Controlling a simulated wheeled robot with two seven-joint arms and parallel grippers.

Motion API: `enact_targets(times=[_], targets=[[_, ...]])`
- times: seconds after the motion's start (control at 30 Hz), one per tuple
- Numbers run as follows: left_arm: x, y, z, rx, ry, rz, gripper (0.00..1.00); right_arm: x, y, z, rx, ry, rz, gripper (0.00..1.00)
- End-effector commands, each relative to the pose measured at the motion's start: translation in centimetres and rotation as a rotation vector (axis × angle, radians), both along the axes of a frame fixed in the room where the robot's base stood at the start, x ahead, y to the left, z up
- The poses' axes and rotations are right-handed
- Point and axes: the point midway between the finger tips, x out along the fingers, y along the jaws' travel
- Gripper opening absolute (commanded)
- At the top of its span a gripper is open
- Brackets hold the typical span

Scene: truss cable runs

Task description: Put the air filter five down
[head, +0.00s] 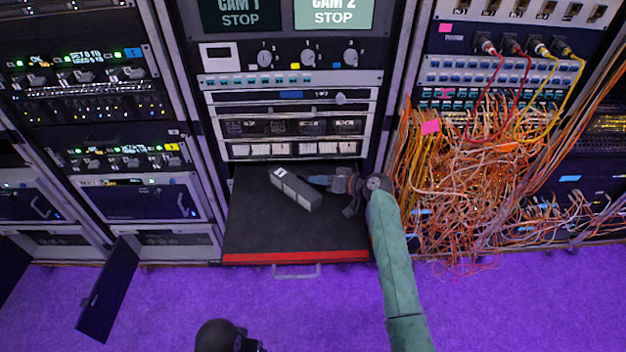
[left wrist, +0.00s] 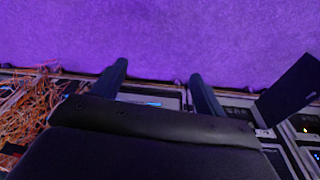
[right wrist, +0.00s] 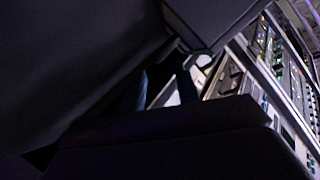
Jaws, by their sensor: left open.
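The air filter five (head: 296,190) is a grey oblong box with a white label at one end. In the head view it lies slantwise on a dark pulled-out shelf (head: 252,228) with a red front edge. My right gripper (head: 312,180) is just right of it, its fingers pointing left at its side. In the right wrist view the dark box (right wrist: 212,18) is just beyond the fingertips. The right fingers (right wrist: 165,75) stand apart with no object seen between them. Contact with the box is unclear. My left gripper (left wrist: 160,85) is open and empty above the purple floor.
Equipment racks (head: 100,110) stand left and behind. A rack with tangled orange and yellow cables (head: 480,180) is close on the right of my right arm. A dark panel (head: 107,290) stands open at lower left. The shelf's left and front areas are clear.

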Motion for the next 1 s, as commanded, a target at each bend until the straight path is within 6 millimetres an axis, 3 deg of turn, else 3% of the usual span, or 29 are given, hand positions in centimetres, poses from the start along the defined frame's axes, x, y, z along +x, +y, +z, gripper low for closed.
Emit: enact_targets(times=[0.27, 0.5, 1.0], targets=[[-1.4, 0.3, 4.7, -0.007, -0.005, 0.001, 0.73, -2.7, -4.4, 1.4, -0.004, -0.001, 0.001, 0.32], [-1.4, -0.1, 4.8, -0.018, -0.016, -0.005, 0.73, -3.9, -6.3, 2.4, -0.002, 0.000, 0.000, 0.32], [-1.4, -0.2, 4.9, -0.020, -0.018, -0.005, 0.73, -4.1, -6.6, 2.6, -0.001, 0.001, 0.001, 0.32]])
